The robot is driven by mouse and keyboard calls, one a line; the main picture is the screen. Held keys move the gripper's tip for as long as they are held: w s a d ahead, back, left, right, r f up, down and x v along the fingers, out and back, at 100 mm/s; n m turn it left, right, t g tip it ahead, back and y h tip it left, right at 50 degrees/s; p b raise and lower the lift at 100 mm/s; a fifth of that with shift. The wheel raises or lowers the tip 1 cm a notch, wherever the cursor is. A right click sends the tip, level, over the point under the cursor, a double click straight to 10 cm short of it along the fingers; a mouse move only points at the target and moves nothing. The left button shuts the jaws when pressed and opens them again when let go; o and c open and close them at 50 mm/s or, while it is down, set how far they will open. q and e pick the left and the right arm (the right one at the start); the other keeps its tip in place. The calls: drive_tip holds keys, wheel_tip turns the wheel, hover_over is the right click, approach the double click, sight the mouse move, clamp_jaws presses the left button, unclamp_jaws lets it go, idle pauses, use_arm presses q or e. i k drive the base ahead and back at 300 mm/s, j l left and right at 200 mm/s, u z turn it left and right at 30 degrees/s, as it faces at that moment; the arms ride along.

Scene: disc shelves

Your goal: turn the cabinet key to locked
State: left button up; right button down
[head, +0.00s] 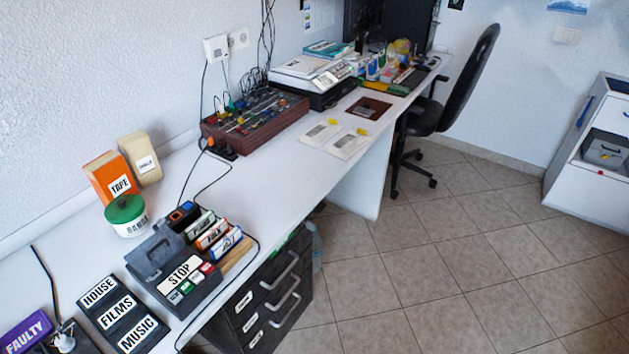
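A white cabinet (575,185) stands at the far right, partly cut off by the picture edge. It has a blue bar (586,112) on its left side and an opening with a grey case in it (604,149). A small red spot (600,172) shows below the case; I cannot tell whether it is a key. A dark drawer unit (262,305) with grey handles and white labels stands under the desk; no key is clear on it. Neither of my grippers is in view.
A long white desk (240,185) runs along the left wall, with a labelled box (180,280), a cassette rack (118,315) and a red mixer (255,122) on it. A black chair (445,110) stands at its far end. The tiled floor (450,240) is clear.

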sight(309, 225)
drive_tip(key=l+z, duration=0.1)
drive_tip(key=l, duration=0.4)
drive_tip(key=i+l+z, duration=0.1)
drive_tip(key=l, duration=0.45)
drive_tip(key=i+l, duration=0.15)
drive_tip(key=l, duration=0.35)
drive_tip(key=i+l+z, duration=0.15)
drive_tip(key=l, duration=0.35)
drive_tip(key=k, duration=0.05)
